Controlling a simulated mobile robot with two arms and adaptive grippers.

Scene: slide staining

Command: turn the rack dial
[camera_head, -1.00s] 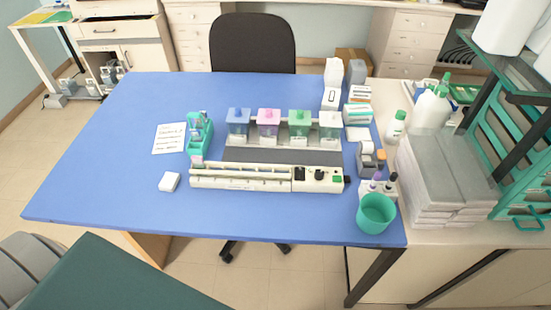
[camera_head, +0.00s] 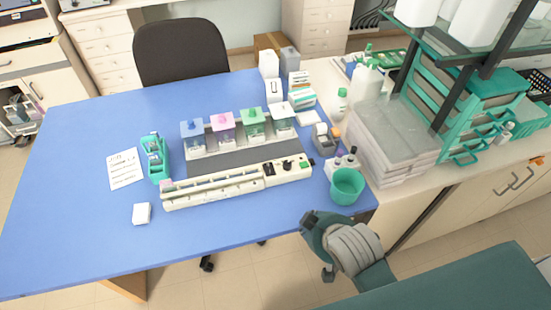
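The long off-white staining rack (camera_head: 215,192) lies across the middle of the blue table, with rails along its left part. At its right end is a control panel with a small black dial (camera_head: 287,165), a dark display (camera_head: 268,169) and a green button (camera_head: 305,163). The dial's pointer is too small to read. A teal and grey ribbed part of mine shows at the bottom right, in front of the table's near edge and away from the dial.
Several staining jars with coloured lids stand behind the rack, including a green-lidded one (camera_head: 252,122). A teal cup (camera_head: 347,186) and small bottles stand right of the panel. A white block (camera_head: 142,213) lies front left. The table's front strip is clear.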

